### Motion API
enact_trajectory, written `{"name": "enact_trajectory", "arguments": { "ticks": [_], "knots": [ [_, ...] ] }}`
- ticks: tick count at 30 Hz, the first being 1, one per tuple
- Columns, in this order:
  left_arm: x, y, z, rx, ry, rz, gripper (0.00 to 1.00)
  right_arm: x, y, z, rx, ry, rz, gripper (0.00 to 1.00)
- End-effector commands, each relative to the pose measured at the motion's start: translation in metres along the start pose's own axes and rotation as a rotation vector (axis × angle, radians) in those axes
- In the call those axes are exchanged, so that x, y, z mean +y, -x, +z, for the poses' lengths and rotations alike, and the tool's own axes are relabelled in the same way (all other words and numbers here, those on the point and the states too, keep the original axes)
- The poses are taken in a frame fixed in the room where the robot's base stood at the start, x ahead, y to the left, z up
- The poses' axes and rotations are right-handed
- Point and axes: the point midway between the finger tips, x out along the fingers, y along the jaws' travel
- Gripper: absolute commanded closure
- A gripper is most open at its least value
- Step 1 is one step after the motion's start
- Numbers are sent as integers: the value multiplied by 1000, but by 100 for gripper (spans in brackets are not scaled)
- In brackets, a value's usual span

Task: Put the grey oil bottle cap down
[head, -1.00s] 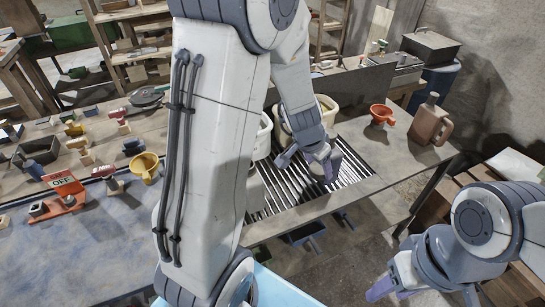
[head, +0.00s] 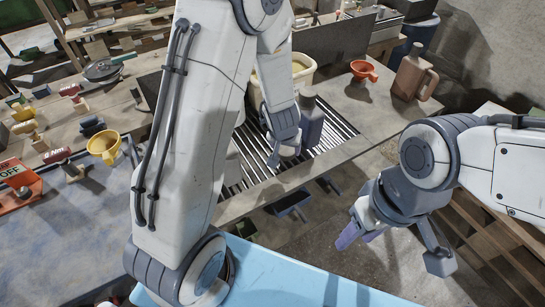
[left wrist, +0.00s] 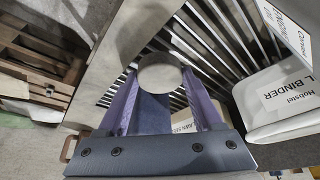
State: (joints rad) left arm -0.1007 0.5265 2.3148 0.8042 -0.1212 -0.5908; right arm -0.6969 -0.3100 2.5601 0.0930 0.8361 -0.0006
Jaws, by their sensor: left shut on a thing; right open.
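The grey oil bottle cap (left wrist: 160,75) shows as a round, light grey disc between the purple fingertips of my left gripper (left wrist: 161,92) in the left wrist view. The gripper is shut on it. My right gripper (head: 395,250) is open and empty at the right.
The slatted grating (head: 335,140) has bare room. White canisters (left wrist: 285,100) stand close to the left gripper. An orange funnel (head: 363,70) and a brown jug (head: 412,75) stand on the bench at the right. A yellow funnel (head: 104,146) is at the left.

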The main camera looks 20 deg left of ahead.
Motion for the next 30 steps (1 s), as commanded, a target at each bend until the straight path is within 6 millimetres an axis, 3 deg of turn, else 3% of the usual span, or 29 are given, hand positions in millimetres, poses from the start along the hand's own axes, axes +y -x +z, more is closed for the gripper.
{"name": "enact_trajectory", "arguments": {
  "ticks": [1,3,9,14,22,30],
  "knots": [
    [-12,-17,0,0,6,-2,88,1,-16,1,0,0,0,50],
    [-24,-27,-4,0,5,-2,88,2,-24,1,0,0,0,50],
    [-44,-40,-13,0,0,0,88,2,-35,2,0,0,0,50],
    [-45,-46,-12,-1,-2,1,88,3,-41,2,0,0,0,50],
    [-45,-77,1,-1,-4,1,88,5,-74,4,0,0,0,50],
    [-44,-77,1,-1,-3,1,88,5,-74,4,0,0,0,50]
  ]
}}
